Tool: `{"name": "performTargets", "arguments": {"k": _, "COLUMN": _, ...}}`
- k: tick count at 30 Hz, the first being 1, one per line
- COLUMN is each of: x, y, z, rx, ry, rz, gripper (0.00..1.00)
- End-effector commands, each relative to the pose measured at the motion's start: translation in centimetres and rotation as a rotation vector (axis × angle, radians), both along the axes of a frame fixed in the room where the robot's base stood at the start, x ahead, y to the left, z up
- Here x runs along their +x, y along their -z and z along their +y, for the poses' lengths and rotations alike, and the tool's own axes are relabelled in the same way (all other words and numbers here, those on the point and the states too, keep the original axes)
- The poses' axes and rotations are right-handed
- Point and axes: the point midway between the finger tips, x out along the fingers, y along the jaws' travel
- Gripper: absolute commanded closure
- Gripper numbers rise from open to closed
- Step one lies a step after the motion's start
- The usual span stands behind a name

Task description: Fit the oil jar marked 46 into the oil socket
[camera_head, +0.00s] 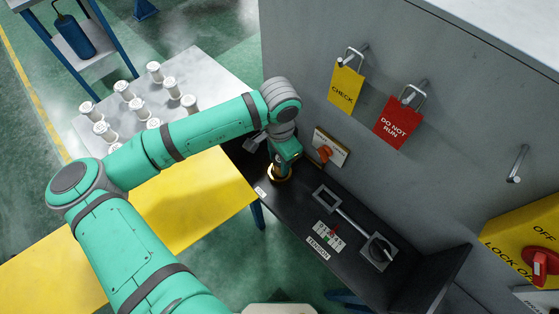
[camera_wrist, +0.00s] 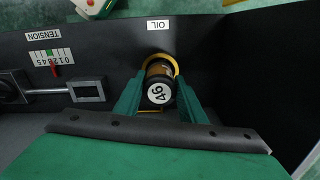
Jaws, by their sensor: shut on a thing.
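The oil jar marked 46 (camera_wrist: 157,94) is dark with an amber body and a white round label on its end. It sits between the two green fingers of my gripper (camera_wrist: 160,100), which is shut on it. The oil socket shows as a yellow ring (camera_wrist: 161,57) around the jar's far end in the wrist view, beside the OIL label (camera_wrist: 158,25). In the head view my gripper (camera_head: 281,166) is over the socket's golden ring (camera_head: 280,176) on the black shelf, and hides most of the jar. I cannot tell how deep the jar sits.
The black shelf (camera_head: 300,212) also bears a tension scale (camera_head: 329,235) and a metal lever. A grey wall with CHECK (camera_head: 345,88) and DO NOT RUN (camera_head: 399,122) tags rises behind. Several white jars stand on a grey table (camera_head: 205,75) at the left.

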Motion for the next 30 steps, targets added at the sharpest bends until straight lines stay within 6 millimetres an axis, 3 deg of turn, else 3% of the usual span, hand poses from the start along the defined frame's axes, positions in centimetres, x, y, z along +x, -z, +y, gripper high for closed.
{"name": "performTargets", "arguments": {"k": 3, "x": 0.0, "y": 1.1, "z": 0.0, "rx": -0.002, "ry": 0.001, "rz": -0.001, "gripper": 0.88}}
{"name": "performTargets", "arguments": {"k": 8, "x": 0.0, "y": 1.1, "z": -0.1, "rx": -0.002, "ry": 0.001, "rz": -0.002, "gripper": 0.88}}
{"name": "performTargets", "arguments": {"k": 9, "x": 0.0, "y": 1.1, "z": -0.1, "rx": -0.002, "ry": 0.001, "rz": -0.002, "gripper": 0.59}}
{"name": "performTargets", "arguments": {"k": 11, "x": 0.0, "y": 1.1, "z": 0.0, "rx": -0.002, "ry": 0.001, "rz": -0.002, "gripper": 0.45}}
{"name": "performTargets", "arguments": {"k": 23, "x": 0.0, "y": 0.6, "z": 0.0, "rx": -0.002, "ry": -0.001, "rz": -0.001, "gripper": 0.45}}
{"name": "performTargets", "arguments": {"k": 30, "x": 0.1, "y": -3.2, "z": 0.0, "rx": -0.001, "ry": 0.0, "rz": -0.004, "gripper": 0.45}}
